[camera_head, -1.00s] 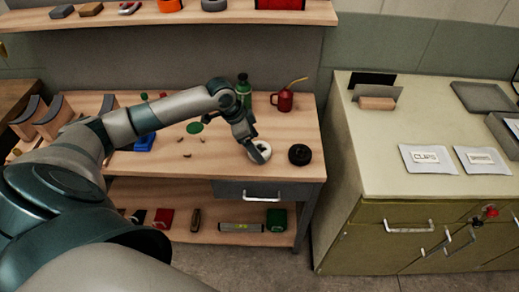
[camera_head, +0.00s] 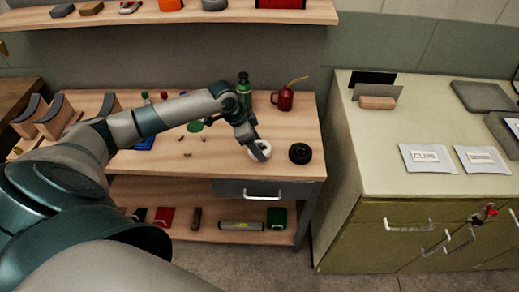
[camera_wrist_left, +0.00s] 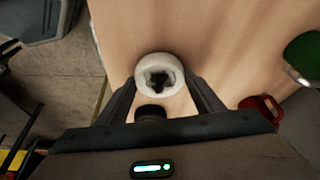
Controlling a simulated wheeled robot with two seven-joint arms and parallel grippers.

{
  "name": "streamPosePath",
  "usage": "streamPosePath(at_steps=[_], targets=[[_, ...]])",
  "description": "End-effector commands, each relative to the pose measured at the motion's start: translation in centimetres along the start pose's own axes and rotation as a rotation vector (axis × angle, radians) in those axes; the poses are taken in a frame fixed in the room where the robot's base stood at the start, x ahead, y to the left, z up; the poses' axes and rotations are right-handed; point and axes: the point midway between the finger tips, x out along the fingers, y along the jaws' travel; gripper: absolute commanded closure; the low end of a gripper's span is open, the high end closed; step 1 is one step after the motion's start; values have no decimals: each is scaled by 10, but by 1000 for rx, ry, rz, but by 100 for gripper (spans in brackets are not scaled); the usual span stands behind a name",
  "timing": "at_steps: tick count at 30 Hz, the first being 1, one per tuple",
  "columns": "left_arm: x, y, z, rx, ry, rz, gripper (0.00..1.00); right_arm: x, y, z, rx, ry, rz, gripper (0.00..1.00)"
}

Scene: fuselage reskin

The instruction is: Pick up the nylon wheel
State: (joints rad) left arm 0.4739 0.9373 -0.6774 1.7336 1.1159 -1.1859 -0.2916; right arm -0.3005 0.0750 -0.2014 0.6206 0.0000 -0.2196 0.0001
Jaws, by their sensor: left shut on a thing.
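The nylon wheel is a white ring-shaped wheel (camera_head: 252,150) on the wooden workbench in the head view, partly hidden by my gripper. It also shows in the left wrist view (camera_wrist_left: 145,66), with a dark star-shaped centre. My left gripper (camera_head: 258,152) is shut on the white wheel, with one finger on each side of it in the wrist view (camera_wrist_left: 160,82). I cannot tell whether the wheel is clear of the bench top. My right gripper is not in view.
A black wheel (camera_head: 300,153) lies just right of the white one. A green bottle (camera_head: 244,92) and a red oil can (camera_head: 284,98) stand behind. A green disc (camera_head: 195,126) and small parts lie to the left. An olive cabinet (camera_head: 430,180) stands to the right.

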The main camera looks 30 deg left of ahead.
Motion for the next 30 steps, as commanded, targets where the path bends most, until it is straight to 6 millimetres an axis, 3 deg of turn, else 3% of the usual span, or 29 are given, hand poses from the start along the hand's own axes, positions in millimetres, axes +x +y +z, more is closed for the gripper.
streamPosePath(at_steps=[8, 16, 21, 30], targets=[[-5, -1, -2, 1, 1, -1, 64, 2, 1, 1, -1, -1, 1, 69], [-32, -1, -14, 2, 4, -3, 64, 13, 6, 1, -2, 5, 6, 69], [-46, 24, -33, 6, 5, 1, 64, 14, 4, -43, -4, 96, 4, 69], [-68, 75, -69, 5, 5, 1, 64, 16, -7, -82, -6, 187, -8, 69]])
